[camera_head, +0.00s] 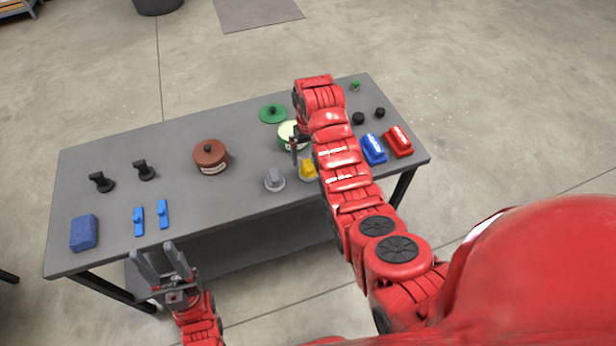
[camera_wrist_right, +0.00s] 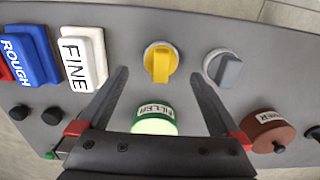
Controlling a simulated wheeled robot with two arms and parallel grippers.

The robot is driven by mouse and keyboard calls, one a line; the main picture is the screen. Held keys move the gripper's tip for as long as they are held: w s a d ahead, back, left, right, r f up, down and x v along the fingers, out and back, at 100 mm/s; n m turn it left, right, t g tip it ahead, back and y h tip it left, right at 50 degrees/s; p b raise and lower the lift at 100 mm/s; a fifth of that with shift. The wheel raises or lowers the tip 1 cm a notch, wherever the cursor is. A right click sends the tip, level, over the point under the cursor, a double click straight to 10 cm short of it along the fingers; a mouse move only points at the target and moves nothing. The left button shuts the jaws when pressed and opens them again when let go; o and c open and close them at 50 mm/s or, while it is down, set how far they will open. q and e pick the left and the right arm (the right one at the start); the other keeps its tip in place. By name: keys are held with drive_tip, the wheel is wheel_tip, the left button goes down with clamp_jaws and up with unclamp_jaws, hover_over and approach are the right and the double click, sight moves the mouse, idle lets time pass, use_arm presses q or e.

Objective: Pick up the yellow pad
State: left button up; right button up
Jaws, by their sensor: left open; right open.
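The yellow pad (camera_head: 308,170), a yellow handle on a round pale base, stands upright near the front edge of the table (camera_head: 130,190), partly hidden by my right arm. In the right wrist view the yellow pad (camera_wrist_right: 160,64) shows whole, beyond and between the fingertips of my right gripper (camera_wrist_right: 160,76). My right gripper is open and empty, above the green filler tin (camera_wrist_right: 154,120). In the head view its fingers are partly covered by my arm. My left gripper (camera_head: 155,250) is open and empty, off the table's front edge.
A grey pad (camera_head: 275,180) stands close left of the yellow one. A brown pot (camera_head: 211,157) is further left. A white block marked FINE (camera_wrist_right: 84,58), a blue block (camera_head: 374,149) and a red block (camera_head: 398,141) lie to the right. A blue sponge (camera_head: 84,232) lies front left.

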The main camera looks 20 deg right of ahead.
sight(308, 165)
drive_tip(key=shift+f+p, duration=0.45)
drive_tip(key=shift+f, duration=0.75)
drive_tip(key=shift+w+a+f+p, duration=0.15)
drive_tip(key=shift+f+p, duration=0.3)
drive_tip(key=shift+f, duration=1.95)
drive_tip(key=c, duration=1.3)
drive_tip(key=shift+o, duration=0.2)
drive_tip(key=shift+r, duration=0.15)
